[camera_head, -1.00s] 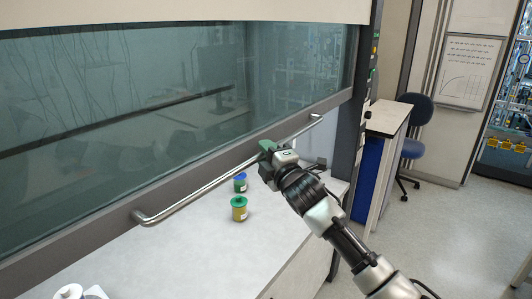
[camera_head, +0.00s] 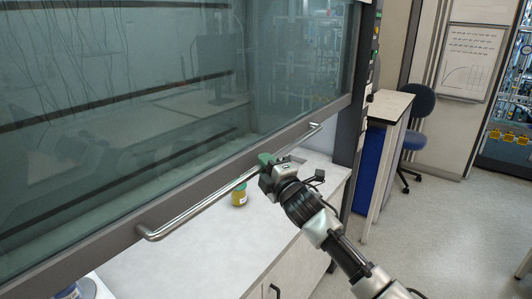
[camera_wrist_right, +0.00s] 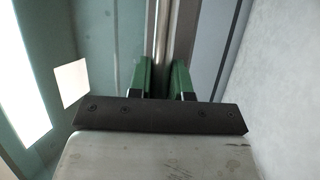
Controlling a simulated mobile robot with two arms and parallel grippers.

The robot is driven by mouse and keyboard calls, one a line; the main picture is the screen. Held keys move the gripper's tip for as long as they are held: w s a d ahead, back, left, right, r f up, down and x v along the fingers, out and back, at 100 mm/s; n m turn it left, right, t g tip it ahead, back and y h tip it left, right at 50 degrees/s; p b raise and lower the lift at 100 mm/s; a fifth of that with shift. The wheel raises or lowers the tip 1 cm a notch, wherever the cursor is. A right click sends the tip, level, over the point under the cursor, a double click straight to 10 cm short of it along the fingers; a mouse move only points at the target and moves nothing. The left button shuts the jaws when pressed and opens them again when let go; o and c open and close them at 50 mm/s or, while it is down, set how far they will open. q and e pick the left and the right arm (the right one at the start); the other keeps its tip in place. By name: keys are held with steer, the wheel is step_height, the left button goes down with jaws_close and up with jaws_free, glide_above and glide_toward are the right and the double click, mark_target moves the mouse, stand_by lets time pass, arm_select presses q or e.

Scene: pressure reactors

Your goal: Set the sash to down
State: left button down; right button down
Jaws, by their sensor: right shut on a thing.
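The sash (camera_head: 130,110) is a large tinted glass pane with a grey bottom frame and a long metal handle bar (camera_head: 205,202). Its lower edge hangs above the white worktop, with a gap below it. My right gripper (camera_head: 266,160) is shut on the handle bar, right of its middle. In the right wrist view the green fingers (camera_wrist_right: 162,78) sit on either side of the bar (camera_wrist_right: 162,35). My left gripper is not in view.
A side bench (camera_head: 388,108) and blue chair (camera_head: 416,120) stand to the right.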

step_height(320, 180, down, 30)
steer(key=b, duration=2)
steer(key=shift+f+b, duration=0.7)
steer(key=shift+f, duration=0.55)
steer(key=c, duration=1.1)
jaws_free()
steer(key=shift+f, duration=0.1)
steer(key=shift+s+r, duration=0.1)
steer(key=shift+r, duration=0.1)
